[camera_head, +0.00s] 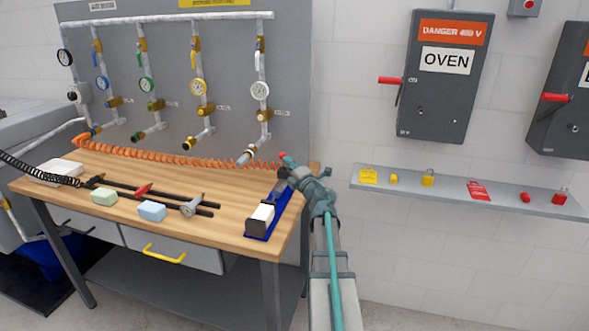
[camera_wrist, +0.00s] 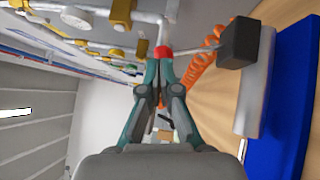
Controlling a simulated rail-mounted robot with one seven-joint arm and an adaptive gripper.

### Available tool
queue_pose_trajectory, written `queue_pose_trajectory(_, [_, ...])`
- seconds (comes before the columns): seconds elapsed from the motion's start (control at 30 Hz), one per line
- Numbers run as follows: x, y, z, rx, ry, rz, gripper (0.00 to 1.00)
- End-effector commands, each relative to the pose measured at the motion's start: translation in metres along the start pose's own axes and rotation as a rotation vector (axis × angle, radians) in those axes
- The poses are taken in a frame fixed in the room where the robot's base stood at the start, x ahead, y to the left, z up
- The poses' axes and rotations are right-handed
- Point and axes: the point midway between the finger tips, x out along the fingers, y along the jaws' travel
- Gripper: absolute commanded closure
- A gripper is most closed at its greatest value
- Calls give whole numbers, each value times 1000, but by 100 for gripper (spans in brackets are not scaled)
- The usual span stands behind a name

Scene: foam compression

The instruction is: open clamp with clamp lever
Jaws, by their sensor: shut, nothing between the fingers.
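The clamp is the device on a blue base (camera_head: 277,222) at the right end of the workbench, with a white and black block on its near end. In the wrist view its blue base (camera_wrist: 295,100), a grey body and a black block (camera_wrist: 238,43) show at the right. A thin metal lever (camera_wrist: 200,50) runs left from the black block towards a red tip (camera_wrist: 163,51). My gripper (camera_wrist: 161,62) is shut and empty, its fingertips right at the red tip; I cannot tell whether they touch. In the head view my gripper (camera_head: 289,162) hides part of the clamp.
The wooden workbench (camera_head: 170,175) holds a green block (camera_head: 104,197), a blue block (camera_head: 152,211) and a black bar clamp. An orange coiled hose (camera_head: 190,160) runs behind the clamp. Gauges and pipes stand at the back. A shelf (camera_head: 450,193) with locks and tags is on the right wall.

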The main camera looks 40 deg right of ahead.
Motion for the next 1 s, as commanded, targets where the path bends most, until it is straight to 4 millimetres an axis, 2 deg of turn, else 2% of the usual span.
queue_pose_trajectory(0.13, [9,0,0,0,0,0,100])
queue_pose_trajectory(0.67, [11,1,-1,3,2,-3,100])
queue_pose_trajectory(1.0, [18,4,-13,31,19,-28,100])
